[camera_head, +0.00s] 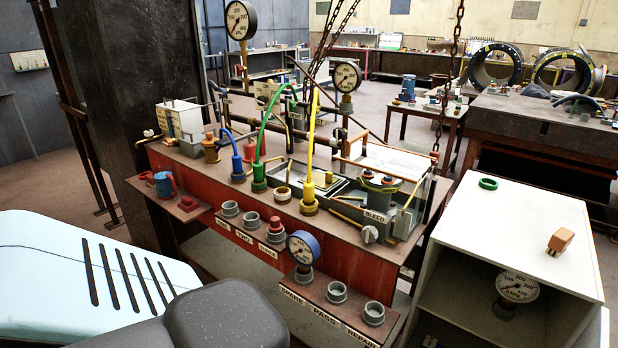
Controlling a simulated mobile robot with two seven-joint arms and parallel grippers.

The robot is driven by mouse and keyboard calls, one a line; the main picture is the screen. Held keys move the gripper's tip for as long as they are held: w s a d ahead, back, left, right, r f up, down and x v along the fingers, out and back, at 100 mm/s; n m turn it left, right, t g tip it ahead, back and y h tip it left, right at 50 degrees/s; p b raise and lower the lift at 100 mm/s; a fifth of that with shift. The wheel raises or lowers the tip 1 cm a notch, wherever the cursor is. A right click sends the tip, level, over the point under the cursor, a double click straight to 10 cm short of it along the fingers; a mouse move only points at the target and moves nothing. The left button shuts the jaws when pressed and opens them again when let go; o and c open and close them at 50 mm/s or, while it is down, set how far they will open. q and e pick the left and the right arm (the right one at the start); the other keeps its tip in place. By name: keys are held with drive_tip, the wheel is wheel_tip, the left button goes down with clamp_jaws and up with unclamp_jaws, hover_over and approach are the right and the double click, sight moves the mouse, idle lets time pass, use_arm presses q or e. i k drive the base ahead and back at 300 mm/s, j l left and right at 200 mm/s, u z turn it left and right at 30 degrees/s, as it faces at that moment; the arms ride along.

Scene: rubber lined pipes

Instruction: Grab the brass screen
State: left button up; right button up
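I cannot tell for certain which object is the brass screen. A brass-coloured cylinder (211,148) stands upright at the back left of the red workbench (335,262). A small yellowish piece (329,178) lies in the shallow tray near the middle of the bench, too small to make out. A brass-coloured collar (309,207) sits at the base of the yellow hose (311,150). Neither of my grippers is in view, so I see nothing held.
A blue-rimmed gauge (303,247) stands on the front ledge. Chains (449,80) hang behind the bench's right end.

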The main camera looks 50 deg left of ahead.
sight(323, 180)
drive_tip(key=k+j, duration=0.1)
drive_tip(key=j, duration=0.35)
drive_tip(key=k+j, duration=0.15)
drive_tip(key=j, duration=0.25)
drive_tip(key=k+j, duration=0.1)
drive_tip(key=j, duration=0.35)
